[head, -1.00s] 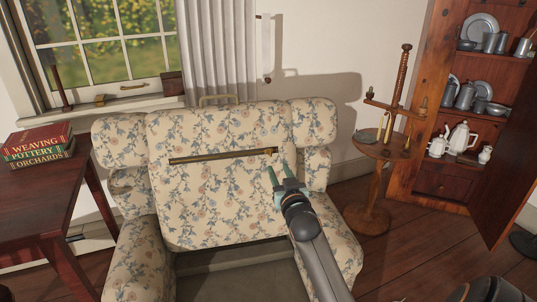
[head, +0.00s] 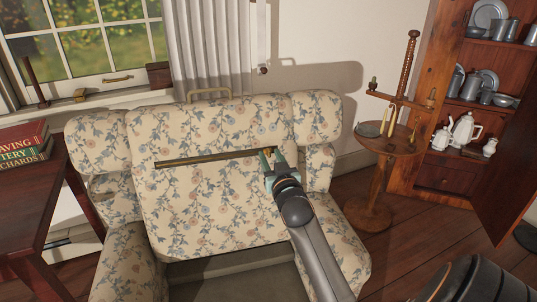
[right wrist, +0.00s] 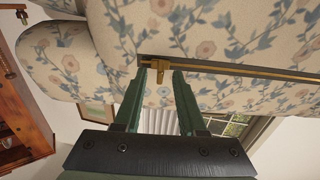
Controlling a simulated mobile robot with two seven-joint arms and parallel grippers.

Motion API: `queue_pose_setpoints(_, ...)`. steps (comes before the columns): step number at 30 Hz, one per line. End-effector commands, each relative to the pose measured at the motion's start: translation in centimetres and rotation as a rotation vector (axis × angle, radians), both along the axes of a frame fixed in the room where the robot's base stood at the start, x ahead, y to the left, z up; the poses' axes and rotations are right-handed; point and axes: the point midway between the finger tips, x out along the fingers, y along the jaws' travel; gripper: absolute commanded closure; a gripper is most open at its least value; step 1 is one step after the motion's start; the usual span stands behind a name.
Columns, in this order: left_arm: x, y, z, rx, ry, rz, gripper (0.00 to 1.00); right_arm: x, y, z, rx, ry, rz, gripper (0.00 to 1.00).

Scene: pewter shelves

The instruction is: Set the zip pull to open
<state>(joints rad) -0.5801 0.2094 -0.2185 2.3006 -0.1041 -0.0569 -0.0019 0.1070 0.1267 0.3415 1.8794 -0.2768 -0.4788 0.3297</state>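A floral armchair (head: 210,200) has a long brass zip (head: 205,158) across its back. The zip also crosses the right wrist view (right wrist: 230,69). The small brass zip pull (right wrist: 158,67) is at the end of the zip that lies to the right in the head view, where my gripper largely hides it. My right gripper (head: 267,153) is at that end, its fingers apart. In the right wrist view its green fingertips (right wrist: 160,76) stand on either side of the pull, with a gap showing beside it. My left gripper is not in view.
A dark table with books (head: 24,145) stands at the left. A round wooden stand (head: 385,138) with candlestick-like pieces is right of the chair, before an open cupboard (head: 425,100) of pewter and white pots. A window (head: 85,45) and curtain are behind.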

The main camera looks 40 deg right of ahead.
Motion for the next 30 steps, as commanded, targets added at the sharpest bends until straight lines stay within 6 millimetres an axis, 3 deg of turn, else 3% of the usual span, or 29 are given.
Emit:
queue_pose_setpoints(11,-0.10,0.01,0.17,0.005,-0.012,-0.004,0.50,-0.04,0.01,0.00,0.000,0.000,0.000,0.61)
queue_pose_setpoints(21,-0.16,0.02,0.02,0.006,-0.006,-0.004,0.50,-0.04,0.01,0.00,0.000,0.000,0.000,0.99)
queue_pose_setpoints(30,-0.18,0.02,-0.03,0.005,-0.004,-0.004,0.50,-0.03,0.01,0.00,0.000,0.000,0.000,1.00)
